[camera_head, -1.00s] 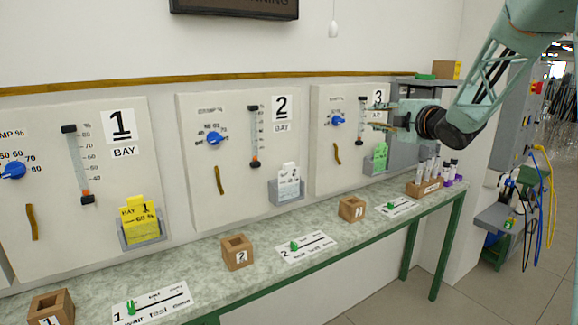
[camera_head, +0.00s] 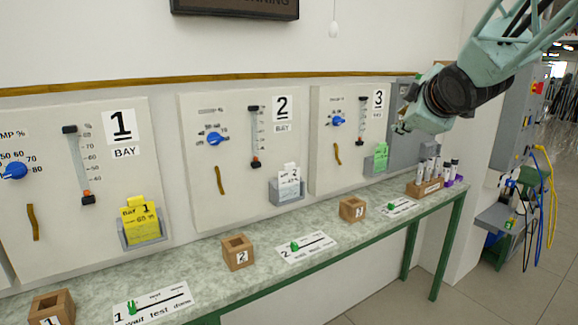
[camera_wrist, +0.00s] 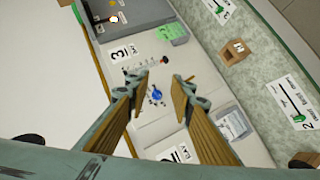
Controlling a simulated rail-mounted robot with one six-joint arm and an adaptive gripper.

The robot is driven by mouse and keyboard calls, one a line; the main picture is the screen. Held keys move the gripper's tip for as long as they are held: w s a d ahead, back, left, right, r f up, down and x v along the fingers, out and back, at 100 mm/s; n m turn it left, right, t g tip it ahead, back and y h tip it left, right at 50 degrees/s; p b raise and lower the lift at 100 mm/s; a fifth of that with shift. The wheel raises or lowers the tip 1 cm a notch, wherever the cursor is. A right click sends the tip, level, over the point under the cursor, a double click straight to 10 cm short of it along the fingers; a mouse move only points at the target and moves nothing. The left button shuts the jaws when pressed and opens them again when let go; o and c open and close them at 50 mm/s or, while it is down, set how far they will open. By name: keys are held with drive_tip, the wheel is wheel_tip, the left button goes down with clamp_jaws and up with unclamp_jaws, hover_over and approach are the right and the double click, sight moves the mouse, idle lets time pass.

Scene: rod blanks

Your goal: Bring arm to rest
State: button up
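My gripper (camera_head: 404,120) hangs in the air at the upper right of the head view, in front of the bay 3 panel (camera_head: 323,172) and above the bench. In the wrist view my gripper (camera_wrist: 163,88) has its two fingers apart with nothing between them. The bay 3 panel with its blue knob (camera_wrist: 156,95) and number sign shows beyond the fingers. In the head view the fingers are small and partly turned away.
A speckled bench (camera_head: 215,285) runs below the panels with wooden blocks (camera_head: 238,252), slider cards (camera_head: 305,246) and a rack of tubes (camera_head: 425,188). A grey machine with cables (camera_head: 515,130) stands at the right. The air above the bench's left part is clear.

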drive_tip(key=s+a+f+m+g, duration=0.3)
drive_tip(key=s+f+m, duration=0.1)
drive_tip(key=s, duration=1.4)
drive_tip(key=s+a+f+m+g, duration=0.3)
drive_tip(key=s+f, duration=0.3)
drive_tip(key=s, duration=1.2)
drive_tip(key=s+a+f+m+g, duration=0.3)
drive_tip(key=s+a+f+m, duration=0.1)
drive_tip(key=s, duration=1.5)
drive_tip(key=shift+a+f+m+y, duration=0.4)
drive_tip(key=shift+f+m, duration=0.3)
drive_tip(key=shift+f, duration=0.15)
